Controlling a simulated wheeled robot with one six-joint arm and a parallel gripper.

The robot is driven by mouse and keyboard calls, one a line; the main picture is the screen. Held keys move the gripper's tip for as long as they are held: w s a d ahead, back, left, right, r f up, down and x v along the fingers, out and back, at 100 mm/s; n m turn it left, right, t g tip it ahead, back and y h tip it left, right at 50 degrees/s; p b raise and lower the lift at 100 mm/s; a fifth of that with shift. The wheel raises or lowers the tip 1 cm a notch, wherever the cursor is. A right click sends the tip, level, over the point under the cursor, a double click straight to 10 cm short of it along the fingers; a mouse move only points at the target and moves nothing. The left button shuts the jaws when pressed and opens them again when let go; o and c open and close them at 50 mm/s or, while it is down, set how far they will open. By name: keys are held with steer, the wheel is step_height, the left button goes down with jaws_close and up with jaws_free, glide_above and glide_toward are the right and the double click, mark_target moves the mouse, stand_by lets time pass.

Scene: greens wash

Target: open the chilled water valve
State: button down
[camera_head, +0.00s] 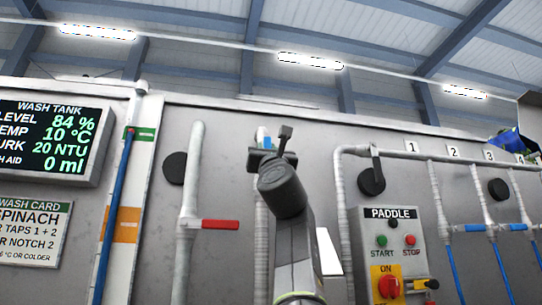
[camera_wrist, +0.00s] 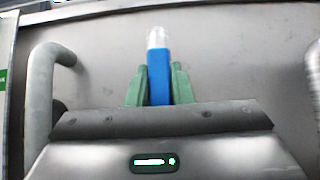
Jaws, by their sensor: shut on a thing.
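A blue valve handle (camera_wrist: 159,78) stands between the green fingertips of my gripper (camera_wrist: 160,87) in the wrist view. My gripper is shut on it. A pale, whitish piece (camera_wrist: 157,38) shows just beyond the handle's far end. In the head view, my gripper (camera_head: 271,152) is raised in front of the grey wall panel, at the top of a wrapped white pipe (camera_head: 261,235). A small bit of the blue handle (camera_head: 262,136) shows behind it. My arm hides most of the handle and valve body, so the handle's exact angle cannot be told.
A red lever (camera_head: 220,224) sticks out from the pipe (camera_head: 191,180) to the left. The paddle control box (camera_head: 393,250) is at the right. Further right are numbered pipes with blue levers (camera_head: 474,228). The wash tank display (camera_head: 50,138) is at the far left.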

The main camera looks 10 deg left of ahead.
steer(key=shift+a+n+y, duration=0.1)
steer(key=shift+n+y, duration=0.3)
steer(key=shift+y, duration=0.1)
steer(key=c, duration=1.3)
jaws_free()
steer(key=shift+f, duration=0.1)
steer(key=shift+b+v, duration=5.15)
steer(key=shift+v, duration=1.75)
steer(key=shift+s, duration=0.15)
steer(key=p+x, duration=1)
steer(key=x, duration=0.4)
